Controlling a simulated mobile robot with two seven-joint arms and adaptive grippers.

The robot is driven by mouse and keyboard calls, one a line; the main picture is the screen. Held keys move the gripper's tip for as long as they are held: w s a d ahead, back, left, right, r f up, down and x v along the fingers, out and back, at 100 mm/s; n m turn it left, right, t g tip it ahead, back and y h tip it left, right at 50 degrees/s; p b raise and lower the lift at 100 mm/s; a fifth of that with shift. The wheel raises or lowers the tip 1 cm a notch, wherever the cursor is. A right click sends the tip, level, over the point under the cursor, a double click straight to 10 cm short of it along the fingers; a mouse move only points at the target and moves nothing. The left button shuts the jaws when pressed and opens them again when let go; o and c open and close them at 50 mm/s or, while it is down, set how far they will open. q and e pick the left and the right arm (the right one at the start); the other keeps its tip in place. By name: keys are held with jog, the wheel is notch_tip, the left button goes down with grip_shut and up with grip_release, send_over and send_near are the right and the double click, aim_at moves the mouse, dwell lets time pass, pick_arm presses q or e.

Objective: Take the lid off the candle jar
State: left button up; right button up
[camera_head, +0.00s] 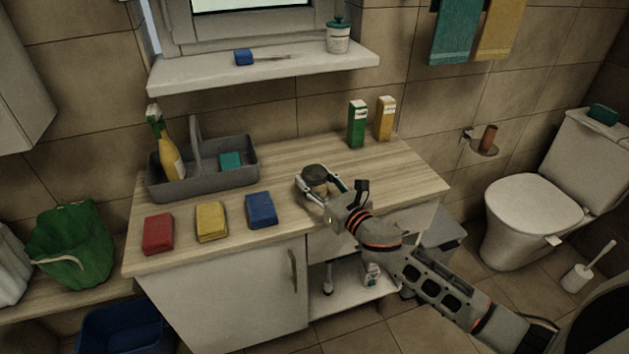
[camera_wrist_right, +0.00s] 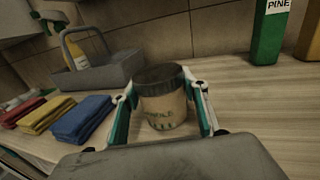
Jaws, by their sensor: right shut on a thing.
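The candle jar (camera_wrist_right: 163,112) is a pale jar with a printed label. Its dark round lid (camera_wrist_right: 160,76) is on top, and the lid also shows in the head view (camera_head: 315,173). The jar looks upright at the counter's right half. My right gripper (camera_head: 322,183) reaches in from the right and is shut on the jar, with one finger on each side in the wrist view (camera_wrist_right: 164,92). The fingers and palm hide part of the jar in the head view. My left gripper is not in view.
The wooden counter (camera_head: 385,178) holds a grey caddy (camera_head: 210,182), red (camera_head: 158,234), yellow (camera_head: 211,221) and blue (camera_head: 261,210) folded cloths, and green (camera_head: 356,124) and orange (camera_head: 385,118) boxes. A white jar (camera_head: 338,40) stands on the shelf.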

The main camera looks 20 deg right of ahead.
notch_tip(320, 180, up, 12)
jog(key=p, duration=0.4)
jog(key=shift+f, duration=0.1)
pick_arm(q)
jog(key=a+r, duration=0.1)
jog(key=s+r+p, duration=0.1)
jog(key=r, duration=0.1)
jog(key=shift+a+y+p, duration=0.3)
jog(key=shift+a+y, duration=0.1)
pick_arm(e)
notch_tip(320, 180, up, 8)
